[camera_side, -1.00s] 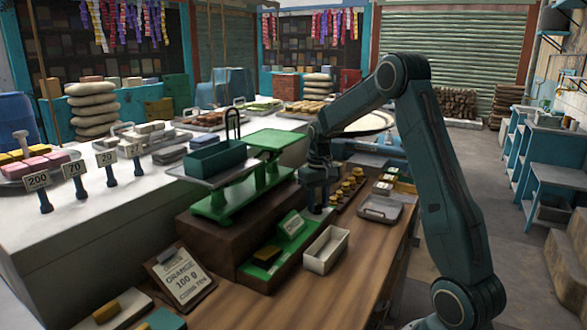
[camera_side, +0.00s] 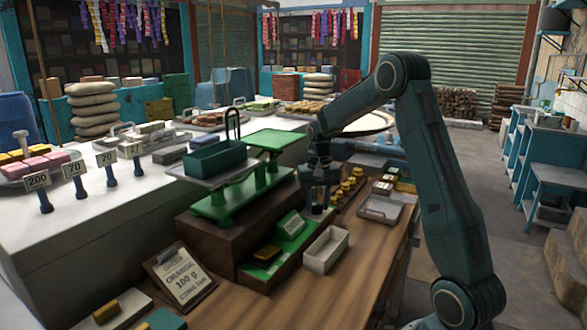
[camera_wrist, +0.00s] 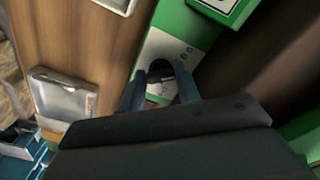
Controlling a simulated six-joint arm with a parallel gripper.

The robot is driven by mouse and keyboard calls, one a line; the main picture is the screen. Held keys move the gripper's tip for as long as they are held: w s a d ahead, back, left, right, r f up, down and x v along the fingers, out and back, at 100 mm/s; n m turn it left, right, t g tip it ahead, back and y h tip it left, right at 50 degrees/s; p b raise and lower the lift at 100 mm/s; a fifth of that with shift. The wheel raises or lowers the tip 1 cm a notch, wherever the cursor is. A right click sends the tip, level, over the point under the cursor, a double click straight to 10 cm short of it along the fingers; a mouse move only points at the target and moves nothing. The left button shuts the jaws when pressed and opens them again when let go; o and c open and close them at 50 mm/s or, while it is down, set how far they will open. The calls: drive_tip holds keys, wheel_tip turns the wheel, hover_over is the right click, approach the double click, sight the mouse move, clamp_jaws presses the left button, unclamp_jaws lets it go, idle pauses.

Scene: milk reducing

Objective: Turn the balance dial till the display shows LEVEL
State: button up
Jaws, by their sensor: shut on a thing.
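The balance (camera_side: 235,195) is green, with a green pan at the right and a grey pan at the left. A dark green bin with a tall handle sits on the left pan. My gripper (camera_side: 317,208) points down in front of the balance at the right end of its brown base. In the wrist view my gripper (camera_wrist: 160,82) has its fingers on both sides of a dark round dial (camera_wrist: 160,70) and is shut on it. The dial is set on a pale panel with green edges. A green box with a pale label (camera_side: 292,223), perhaps the display, stands beside it; its words are too small to read.
A white open tray (camera_side: 326,250) lies in front of my gripper. A clipboard (camera_side: 180,278) leans at the front left. Bare wood counter lies at the front.

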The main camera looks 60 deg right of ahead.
sight(317, 205)
drive_tip(key=m, duration=0.3)
drive_tip(key=shift+w+m, duration=0.1)
drive_tip(key=shift+m, duration=2.1)
drive_tip(key=o, duration=1)
drive_tip(key=shift+r, duration=0.15)
wheel_tip(317, 205, up, 14)
drive_tip(key=shift+f, duration=0.2)
